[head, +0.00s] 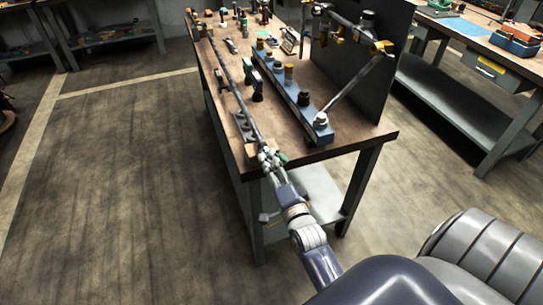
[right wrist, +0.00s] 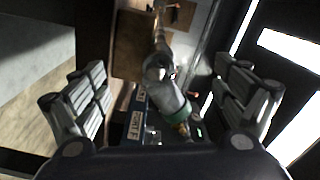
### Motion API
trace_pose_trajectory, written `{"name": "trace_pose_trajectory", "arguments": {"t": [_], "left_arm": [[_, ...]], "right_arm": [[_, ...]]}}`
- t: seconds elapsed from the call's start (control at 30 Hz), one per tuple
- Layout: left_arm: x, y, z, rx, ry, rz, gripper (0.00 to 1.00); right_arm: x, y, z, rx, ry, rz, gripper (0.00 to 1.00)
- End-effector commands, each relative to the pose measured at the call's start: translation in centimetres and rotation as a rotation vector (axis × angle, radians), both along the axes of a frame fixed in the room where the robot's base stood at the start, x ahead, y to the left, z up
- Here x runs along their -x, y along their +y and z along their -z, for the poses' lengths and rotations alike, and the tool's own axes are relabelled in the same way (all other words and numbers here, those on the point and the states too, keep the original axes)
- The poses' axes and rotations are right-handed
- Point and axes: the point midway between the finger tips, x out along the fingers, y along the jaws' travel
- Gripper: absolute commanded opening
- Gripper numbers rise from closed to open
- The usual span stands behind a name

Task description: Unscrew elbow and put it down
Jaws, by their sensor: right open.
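My right gripper (head: 270,157) reaches the near left corner of the workbench, at the near end of a long thin pipe (head: 227,75). In the right wrist view its fingers (right wrist: 160,88) are spread wide, one on each side of a grey pipe fitting (right wrist: 168,95), which appears to be the elbow. The fitting has a greenish band at its lower end and sits between the fingers, with gaps on both sides. In the head view the gripper mostly hides the fitting. Whether its thread is still engaged cannot be seen. My left gripper is out of view.
The workbench (head: 315,152) holds a blue rail (head: 297,97) with brass and dark fittings, and a dark upright panel (head: 358,75) with piping. Several small parts lie toward the back. Another bench (head: 450,45) stands at the right. The floor (head: 120,180) at left is clear.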

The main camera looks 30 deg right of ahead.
Motion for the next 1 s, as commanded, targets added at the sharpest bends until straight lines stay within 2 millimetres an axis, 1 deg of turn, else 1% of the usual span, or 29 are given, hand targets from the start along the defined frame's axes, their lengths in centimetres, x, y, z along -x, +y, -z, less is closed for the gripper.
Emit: {"name": "trace_pose_trajectory", "arguments": {"t": [0.03, 0.1, 0.4, 0.53, 0.77, 0.8, 0.87, 0.9, 0.97, 1.0], "left_arm": [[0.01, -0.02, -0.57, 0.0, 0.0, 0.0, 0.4], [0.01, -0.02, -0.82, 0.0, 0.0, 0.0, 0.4], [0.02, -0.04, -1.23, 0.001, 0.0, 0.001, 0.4], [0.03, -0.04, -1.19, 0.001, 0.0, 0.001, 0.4], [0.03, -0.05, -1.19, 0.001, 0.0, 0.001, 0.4], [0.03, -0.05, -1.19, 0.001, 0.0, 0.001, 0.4], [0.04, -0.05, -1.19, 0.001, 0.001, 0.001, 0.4], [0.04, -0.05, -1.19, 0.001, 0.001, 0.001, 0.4], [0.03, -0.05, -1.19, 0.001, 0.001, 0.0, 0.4], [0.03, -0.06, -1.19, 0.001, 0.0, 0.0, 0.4]], "right_arm": [[-0.02, 0.01, -0.3, -0.065, -0.015, -0.001, 0.91], [-0.02, 0.01, -0.22, -0.164, -0.038, -0.001, 0.91], [-0.01, 0.01, -0.04, -0.561, -0.135, -0.001, 0.91], [-0.01, 0.0, -0.02, -0.639, -0.154, 0.0, 0.91], [-0.01, 0.01, -0.03, -0.644, -0.155, 0.0, 0.91], [-0.01, 0.01, -0.04, -0.644, -0.155, 0.0, 0.82], [-0.01, 0.01, -0.04, -0.643, -0.155, 0.0, 0.68], [-0.01, 0.01, -0.04, -0.643, -0.155, 0.0, 0.59], [-0.01, 0.01, -0.05, -0.643, -0.155, 0.0, 0.46], [-0.01, 0.02, -0.04, -0.643, -0.154, -0.001, 0.37]]}}
